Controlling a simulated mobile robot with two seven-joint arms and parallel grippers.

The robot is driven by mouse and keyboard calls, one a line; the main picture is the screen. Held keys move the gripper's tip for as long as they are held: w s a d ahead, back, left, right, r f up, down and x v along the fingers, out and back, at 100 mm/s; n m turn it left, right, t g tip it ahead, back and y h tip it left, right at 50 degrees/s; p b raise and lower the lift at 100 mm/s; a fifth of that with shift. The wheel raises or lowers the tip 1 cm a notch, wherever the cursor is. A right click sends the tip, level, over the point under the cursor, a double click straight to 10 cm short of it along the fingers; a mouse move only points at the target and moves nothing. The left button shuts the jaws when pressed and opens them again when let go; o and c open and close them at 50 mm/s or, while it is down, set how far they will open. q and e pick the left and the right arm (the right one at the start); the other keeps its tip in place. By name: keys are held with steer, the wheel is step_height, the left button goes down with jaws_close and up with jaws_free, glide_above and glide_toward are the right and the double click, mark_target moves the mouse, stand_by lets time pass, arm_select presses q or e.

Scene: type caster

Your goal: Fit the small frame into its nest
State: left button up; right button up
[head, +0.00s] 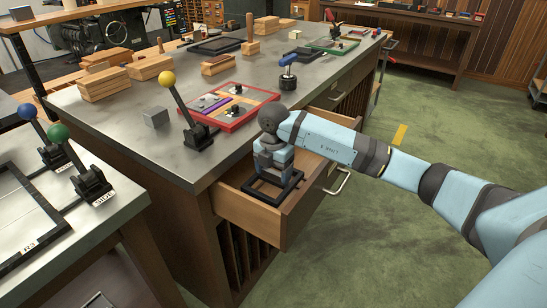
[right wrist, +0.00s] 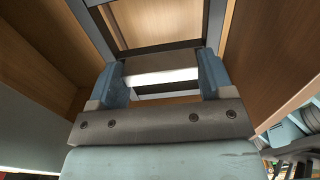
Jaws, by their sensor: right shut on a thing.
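A small black frame (head: 290,192) is inside the open drawer of the workbench. My right gripper (head: 272,168) reaches down into the drawer and is shut on one side of this frame. In the right wrist view the fingers of my right gripper (right wrist: 163,78) close on a bar of the dark frame (right wrist: 162,46), and the wooden drawer bottom shows through its opening. Whether the frame rests on the drawer bottom or hangs just above it, I cannot tell. No nest for it can be made out with certainty. My left gripper is not in view.
The open drawer (head: 246,208) has wooden walls close around my right gripper. On the metal bench top stand a red-edged tray (head: 262,104), a yellow-knobbed lever (head: 185,110), a grey cube (head: 155,118) and wooden blocks (head: 105,84). A larger black frame (head: 42,240) lies on the left table.

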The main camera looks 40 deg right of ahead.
mark_target(274, 183)
steer(key=shift+f, duration=0.85)
step_height(274, 183, down, 4)
steer(key=shift+r+b, duration=0.15)
steer(key=shift+b, duration=0.4)
steer(key=shift+f, duration=0.25)
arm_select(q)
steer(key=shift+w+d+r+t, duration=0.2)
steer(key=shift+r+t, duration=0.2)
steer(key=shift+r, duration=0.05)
arm_select(e)
steer(key=shift+f, duration=0.1)
steer(key=o, duration=1.8)
steer(key=shift+f, duration=0.1)
steer(key=shift+c, duration=0.2)
